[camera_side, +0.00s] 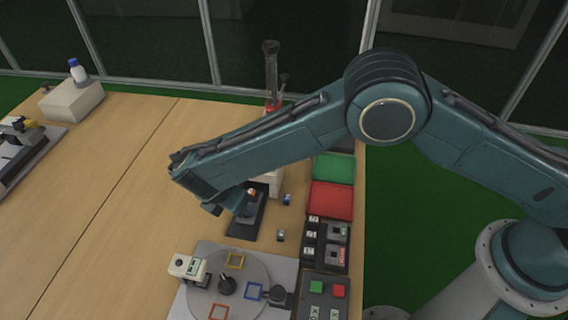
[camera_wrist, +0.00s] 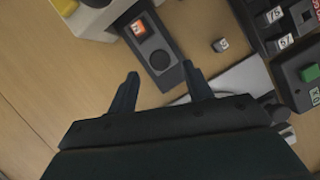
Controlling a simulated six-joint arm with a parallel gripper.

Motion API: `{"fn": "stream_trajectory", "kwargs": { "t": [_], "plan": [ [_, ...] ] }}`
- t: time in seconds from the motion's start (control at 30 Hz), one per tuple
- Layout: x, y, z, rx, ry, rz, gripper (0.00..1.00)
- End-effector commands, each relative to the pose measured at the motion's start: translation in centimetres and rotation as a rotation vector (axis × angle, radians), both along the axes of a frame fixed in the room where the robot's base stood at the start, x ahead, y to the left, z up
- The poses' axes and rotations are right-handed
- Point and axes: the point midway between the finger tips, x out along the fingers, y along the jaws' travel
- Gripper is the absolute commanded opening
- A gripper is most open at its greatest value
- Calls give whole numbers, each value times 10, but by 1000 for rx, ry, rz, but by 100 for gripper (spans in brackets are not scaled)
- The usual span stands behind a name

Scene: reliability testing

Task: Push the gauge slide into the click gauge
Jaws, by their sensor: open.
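A long dark device, which looks like the click gauge (camera_wrist: 170,80), lies on the wooden table in the wrist view. It has a small orange numbered piece (camera_wrist: 137,28) at its far end and a round dark spot in its middle. I cannot tell for certain which part is the gauge slide. In the side view the dark device (camera_side: 240,228) is partly hidden behind my gripper (camera_side: 230,207). My gripper also shows in the wrist view (camera_wrist: 160,77), with its two fingers apart, one on each side of the device's near end. Nothing shows between the fingers except the device below; contact is unclear.
A small numbered cube (camera_wrist: 220,45) lies right of the device. A grey plate with a round disc (camera_side: 232,275) is in front. Key blocks (camera_side: 326,243) and red and green trays (camera_side: 332,200) stand to the right. The table's left middle (camera_side: 110,200) is clear.

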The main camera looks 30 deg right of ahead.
Motion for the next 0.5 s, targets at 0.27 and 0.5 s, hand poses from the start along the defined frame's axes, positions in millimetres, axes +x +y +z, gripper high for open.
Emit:
{"fn": "stream_trajectory", "kwargs": {
  "t": [0.27, 0.5],
  "plan": [
    [4, -11, -28, -1, 0, 0, 50],
    [5, -13, -35, 1, 0, -1, 50]
  ]
}}
